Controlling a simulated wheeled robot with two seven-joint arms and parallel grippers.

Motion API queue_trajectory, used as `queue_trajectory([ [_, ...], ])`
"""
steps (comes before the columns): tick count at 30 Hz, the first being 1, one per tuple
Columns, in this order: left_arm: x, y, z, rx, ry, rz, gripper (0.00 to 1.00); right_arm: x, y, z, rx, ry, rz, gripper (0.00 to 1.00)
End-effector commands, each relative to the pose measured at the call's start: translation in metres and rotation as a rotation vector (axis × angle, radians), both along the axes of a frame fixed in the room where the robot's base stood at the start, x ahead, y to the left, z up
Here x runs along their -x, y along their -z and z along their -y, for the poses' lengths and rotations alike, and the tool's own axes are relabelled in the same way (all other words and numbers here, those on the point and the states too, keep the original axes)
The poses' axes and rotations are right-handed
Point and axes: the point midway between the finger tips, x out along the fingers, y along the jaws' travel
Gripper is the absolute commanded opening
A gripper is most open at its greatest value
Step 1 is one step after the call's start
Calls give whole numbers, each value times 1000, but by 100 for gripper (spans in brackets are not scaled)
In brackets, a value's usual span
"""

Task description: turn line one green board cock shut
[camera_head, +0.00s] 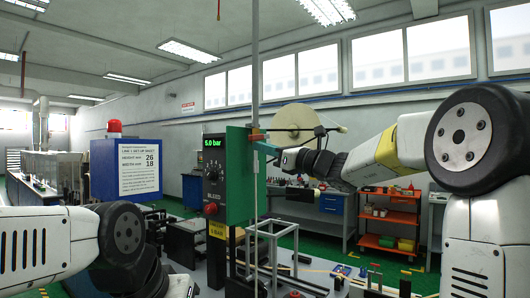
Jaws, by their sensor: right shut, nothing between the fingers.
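The green board (238,200) stands upright in the middle. My right gripper (271,160) comes in from the right, a little below and right of that handle, shut and empty. Whether it touches the board's side fittings I cannot tell. My left arm shows at lower left; its gripper is not in view.
A blue board with a set-up sheet (139,168) and a red beacon (115,126) stands at left. A thin upright pole (255,70) rises beside the green board. A pale tape roll (296,122) is behind. Metal frames (272,235) stand below; an orange cart (388,219) is farther back.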

Motion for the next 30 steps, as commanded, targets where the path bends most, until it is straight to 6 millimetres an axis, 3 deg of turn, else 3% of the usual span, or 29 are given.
queue_trajectory([
  [24, 0, 0, 0, 0, 0, 0, 36, 3, -6, -2, 5, -1, 7, 0],
  [30, 0, 0, 0, 0, 0, 0, 36, -4, 3, 0, 4, -2, 4, 0],
])
